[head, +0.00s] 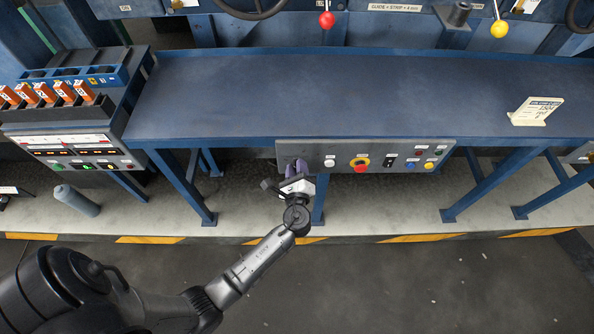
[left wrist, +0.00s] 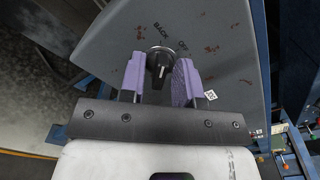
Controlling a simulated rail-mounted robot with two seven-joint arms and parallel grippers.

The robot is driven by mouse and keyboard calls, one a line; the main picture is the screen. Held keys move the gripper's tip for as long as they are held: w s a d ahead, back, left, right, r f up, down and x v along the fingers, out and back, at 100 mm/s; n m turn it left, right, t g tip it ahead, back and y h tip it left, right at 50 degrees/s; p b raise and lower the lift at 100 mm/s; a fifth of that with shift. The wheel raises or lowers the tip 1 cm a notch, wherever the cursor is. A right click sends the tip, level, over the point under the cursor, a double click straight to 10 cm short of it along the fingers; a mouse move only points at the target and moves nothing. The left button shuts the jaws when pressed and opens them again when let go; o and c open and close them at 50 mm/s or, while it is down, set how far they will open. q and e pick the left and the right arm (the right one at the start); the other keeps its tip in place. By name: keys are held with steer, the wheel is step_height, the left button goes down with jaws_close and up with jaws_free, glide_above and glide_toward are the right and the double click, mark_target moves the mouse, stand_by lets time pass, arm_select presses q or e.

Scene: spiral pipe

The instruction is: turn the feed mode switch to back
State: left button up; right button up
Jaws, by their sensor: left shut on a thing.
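The feed mode switch (left wrist: 159,66) is a small black knob on a round metal base, on the grey face of a control panel. The word BACK and part of a second word, starting OF, are printed beside it. My left gripper (head: 293,170) is at the left end of the panel (head: 440,147) below the blue table. In the left wrist view its purple fingers (left wrist: 159,80) stand on either side of the knob, shut on it. In the head view the gripper hides the switch. I cannot tell exactly where the knob points. My right gripper is not in view.
The panel also has a white button (head: 329,162), a red and yellow stop button (head: 360,164) and several small buttons. A second console (head: 75,150) stands at left.

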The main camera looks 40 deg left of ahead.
arm_select(q)
steer(key=shift+f+n+b, duration=0.1)
steer(key=shift+n+b, duration=0.25)
steer(key=shift+n, duration=0.25)
steer(key=o, duration=0.6)
steer(key=shift+c, duration=0.2)
steer(key=shift+n, duration=0.3)
steer(key=v, duration=1.4)
